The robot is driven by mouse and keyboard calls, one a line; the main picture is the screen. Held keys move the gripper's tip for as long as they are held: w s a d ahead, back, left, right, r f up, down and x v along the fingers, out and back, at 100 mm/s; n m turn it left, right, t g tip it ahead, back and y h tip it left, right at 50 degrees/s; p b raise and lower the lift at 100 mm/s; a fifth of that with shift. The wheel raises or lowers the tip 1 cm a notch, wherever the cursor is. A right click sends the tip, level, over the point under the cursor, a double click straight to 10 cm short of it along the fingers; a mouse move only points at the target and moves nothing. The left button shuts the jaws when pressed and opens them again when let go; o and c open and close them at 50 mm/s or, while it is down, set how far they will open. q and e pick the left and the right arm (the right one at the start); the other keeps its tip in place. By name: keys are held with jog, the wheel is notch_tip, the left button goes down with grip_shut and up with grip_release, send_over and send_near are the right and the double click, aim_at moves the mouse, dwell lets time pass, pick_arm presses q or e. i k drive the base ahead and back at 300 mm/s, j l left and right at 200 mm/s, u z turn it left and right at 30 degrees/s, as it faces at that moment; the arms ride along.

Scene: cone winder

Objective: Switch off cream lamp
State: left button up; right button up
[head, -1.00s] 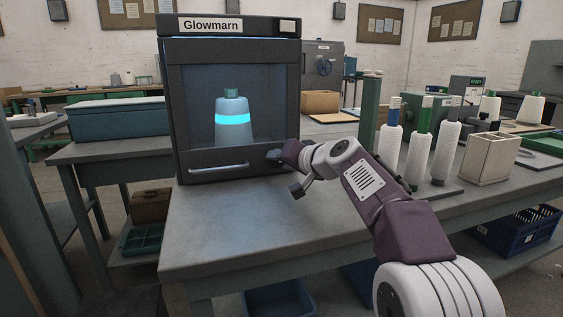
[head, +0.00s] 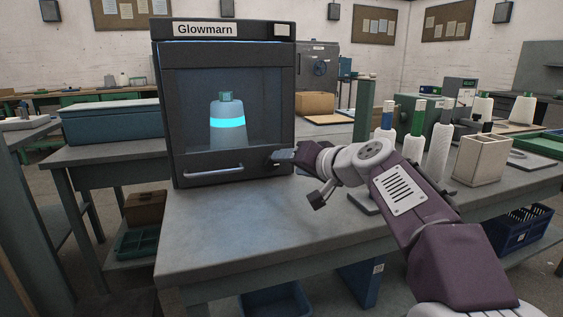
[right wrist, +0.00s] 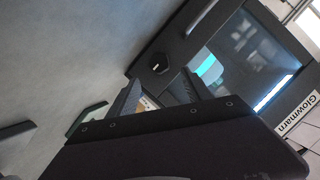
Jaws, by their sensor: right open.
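The dark Glowmarn cabinet (head: 225,31) stands on the grey table, lit blue inside. Behind its window is a pale cone (head: 228,135) with a glowing cyan band; the band also shows in the right wrist view (right wrist: 208,68). A bright strip light (right wrist: 274,93) shows inside the cabinet in that view. No lamp that is clearly cream shows. A black round knob (right wrist: 159,63) with a white mark is on the cabinet's lower front. My right gripper (head: 300,176) is open at the cabinet's lower right corner, apart from the knob in the wrist view (right wrist: 158,92). My left gripper is out of view.
A bar handle (head: 213,172) crosses the cabinet's lower front. Several yarn bobbins (head: 440,150) and a cream box (head: 481,160) stand right of my right arm. The table's front left part (head: 225,225) is clear.

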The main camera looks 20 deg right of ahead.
aim_at(282, 30)
jog(key=k+l, duration=0.2)
jog(key=k, duration=0.3)
jog(key=k+l, duration=0.2)
jog(key=k, duration=0.25)
